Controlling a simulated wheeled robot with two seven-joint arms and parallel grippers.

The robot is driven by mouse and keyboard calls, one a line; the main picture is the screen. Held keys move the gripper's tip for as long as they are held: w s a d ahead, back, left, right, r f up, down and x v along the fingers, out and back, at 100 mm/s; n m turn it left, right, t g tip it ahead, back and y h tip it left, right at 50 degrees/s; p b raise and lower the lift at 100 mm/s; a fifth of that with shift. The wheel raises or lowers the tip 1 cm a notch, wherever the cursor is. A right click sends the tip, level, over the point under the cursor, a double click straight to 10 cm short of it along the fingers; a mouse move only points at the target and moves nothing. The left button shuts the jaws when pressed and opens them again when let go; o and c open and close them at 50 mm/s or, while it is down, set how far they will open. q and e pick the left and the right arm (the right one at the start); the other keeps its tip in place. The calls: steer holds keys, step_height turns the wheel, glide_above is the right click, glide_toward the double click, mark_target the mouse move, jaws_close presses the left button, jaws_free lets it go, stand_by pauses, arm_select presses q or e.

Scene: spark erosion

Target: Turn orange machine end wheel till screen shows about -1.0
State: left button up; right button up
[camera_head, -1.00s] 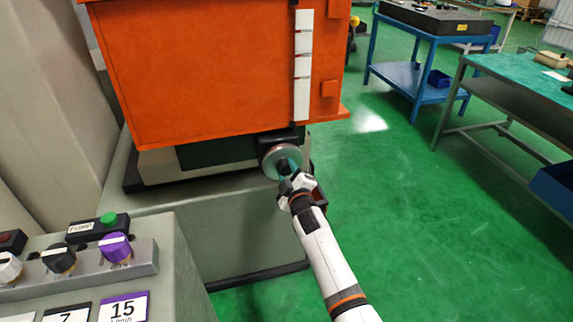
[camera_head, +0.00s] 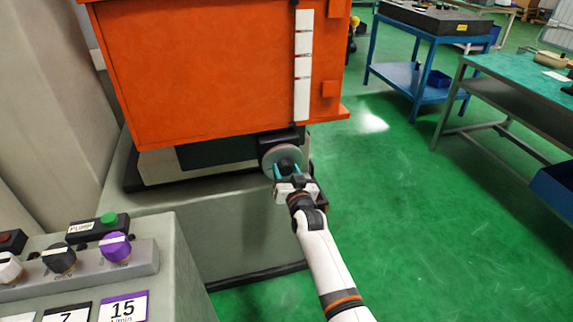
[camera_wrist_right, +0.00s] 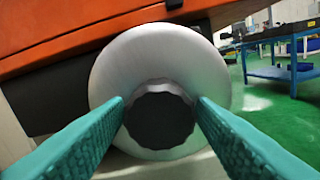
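The end wheel (camera_head: 269,158) is a grey disc with a dark ribbed hub knob (camera_wrist_right: 160,117). It sits low on the orange machine (camera_head: 220,70), below its front edge. My right gripper (camera_head: 288,171) is at the wheel, with its two teal fingers either side of the knob. In the right wrist view the fingertips (camera_wrist_right: 160,101) lie at the knob's left and right edges. I cannot tell whether they press on it or stand just clear. My left gripper is not in view. No screen reading is visible.
A control panel (camera_head: 140,262) with knobs and a green button is at the lower left. A blue cart (camera_head: 400,76) and a green-topped workbench (camera_head: 500,66) stand at the right. The green floor (camera_head: 430,220) between is clear.

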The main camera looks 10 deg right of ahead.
steer(key=shift+o, duration=1)
steer(key=shift+s+r+p, duration=0.1)
steer(key=shift+s+p, duration=0.25)
steer(key=shift+p, duration=0.15)
steer(key=s+p, duration=0.3)
steer(key=s, duration=0.1)
steer(key=p, duration=0.5)
glide_toward(287, 171)
steer(key=shift+s, duration=1.1)
